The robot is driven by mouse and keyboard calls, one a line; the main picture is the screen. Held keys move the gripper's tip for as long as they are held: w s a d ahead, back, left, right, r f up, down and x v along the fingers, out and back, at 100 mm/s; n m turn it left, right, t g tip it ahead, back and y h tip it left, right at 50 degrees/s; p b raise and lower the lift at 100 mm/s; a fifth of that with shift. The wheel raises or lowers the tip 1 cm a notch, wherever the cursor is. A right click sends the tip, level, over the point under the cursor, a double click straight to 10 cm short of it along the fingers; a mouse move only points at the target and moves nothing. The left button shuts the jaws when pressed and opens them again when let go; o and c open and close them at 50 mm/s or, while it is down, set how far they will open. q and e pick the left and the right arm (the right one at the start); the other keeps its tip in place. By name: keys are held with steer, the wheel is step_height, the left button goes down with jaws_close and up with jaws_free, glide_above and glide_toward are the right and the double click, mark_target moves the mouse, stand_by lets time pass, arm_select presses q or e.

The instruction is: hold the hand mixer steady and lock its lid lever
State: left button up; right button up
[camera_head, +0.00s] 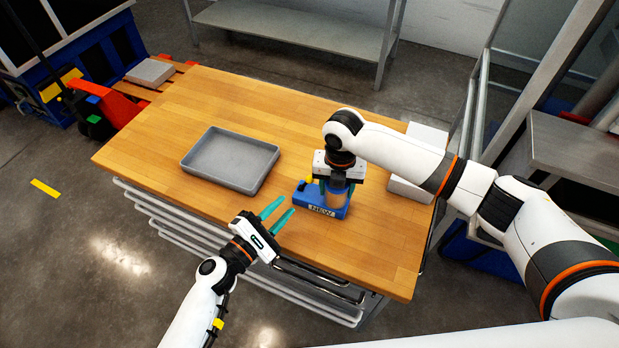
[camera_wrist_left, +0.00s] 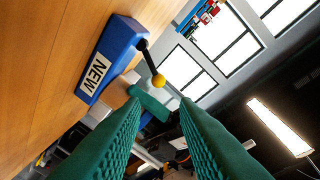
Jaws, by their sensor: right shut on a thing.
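The hand mixer (camera_head: 321,210) stands upright on the wooden table, with a blue base marked NEW and an amber container partly hidden by my right gripper. My right gripper (camera_head: 337,186) points down from above and is shut on the mixer. The lid lever shows a yellow knob (camera_head: 309,180) at the mixer's left side. In the left wrist view the lever is a black rod with a yellow ball (camera_wrist_left: 158,81), beside the blue base (camera_wrist_left: 108,58). My left gripper (camera_head: 277,214) is open and empty, in front and to the left of the mixer, apart from it.
An empty grey tray (camera_head: 268,179) lies on the table (camera_head: 220,95) to the left of the mixer. A white box (camera_head: 425,136) stands at the right end, partly behind my right arm. The far middle of the table is clear.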

mark_target(307, 182)
arm_select(q)
steer(key=shift+a+f+n, duration=0.15)
steer(key=shift+f+n, duration=0.15)
steer(key=shift+n, duration=0.3)
steer(key=shift+w+f, duration=0.1)
steer(key=x, duration=1.1)
steer(key=shift+w+d+f, duration=0.1)
steer(key=shift+w+d, duration=0.1)
steer(key=shift+w, duration=0.05)
